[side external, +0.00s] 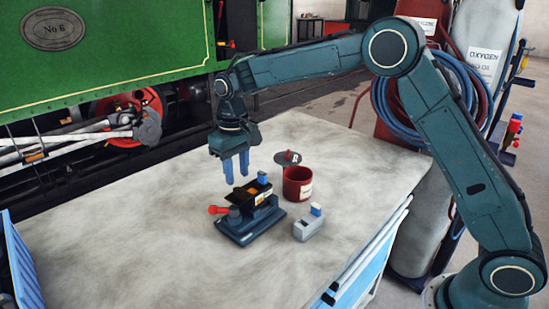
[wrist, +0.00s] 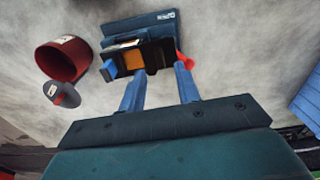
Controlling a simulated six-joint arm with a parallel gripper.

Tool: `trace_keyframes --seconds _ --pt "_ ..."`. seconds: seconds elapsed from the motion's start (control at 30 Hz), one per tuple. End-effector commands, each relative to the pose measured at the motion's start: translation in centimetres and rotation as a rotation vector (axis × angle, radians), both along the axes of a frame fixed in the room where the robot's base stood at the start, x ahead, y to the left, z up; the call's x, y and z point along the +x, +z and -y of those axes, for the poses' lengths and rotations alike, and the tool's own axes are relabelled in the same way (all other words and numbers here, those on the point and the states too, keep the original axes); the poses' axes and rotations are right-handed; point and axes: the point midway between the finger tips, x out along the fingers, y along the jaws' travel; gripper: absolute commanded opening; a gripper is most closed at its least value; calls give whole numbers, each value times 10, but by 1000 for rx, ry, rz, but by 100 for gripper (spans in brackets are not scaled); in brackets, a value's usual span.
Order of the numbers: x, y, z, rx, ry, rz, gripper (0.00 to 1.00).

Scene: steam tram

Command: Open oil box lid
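The oil box (side external: 249,228) is a dark blue unit on the table with a black top piece bearing an orange patch. The black top (wrist: 155,53) also shows in the wrist view. A blue knob (side external: 262,178) sits at one end of it and a red knob (side external: 217,210) sticks out to the left. I cannot tell for sure which part is the lid or whether it is shut.
A red pot (side external: 297,184) stands right of the box, with a grey round cover (side external: 288,160) with a red knob behind it. A blue crate (side external: 22,262) is at the left edge.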

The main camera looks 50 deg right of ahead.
Motion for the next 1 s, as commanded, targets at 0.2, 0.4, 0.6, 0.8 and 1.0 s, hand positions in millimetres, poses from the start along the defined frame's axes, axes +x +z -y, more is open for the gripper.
trace_keyframes --seconds 0.2,0.4,0.6,0.8,1.0 --pt "0 40 0 1 0 5 33" --pt "0 70 0 1 1 4 33" --pt "0 89 0 1 1 3 33" --pt "0 94 0 0 1 2 33" --pt "0 94 0 0 1 1 33"
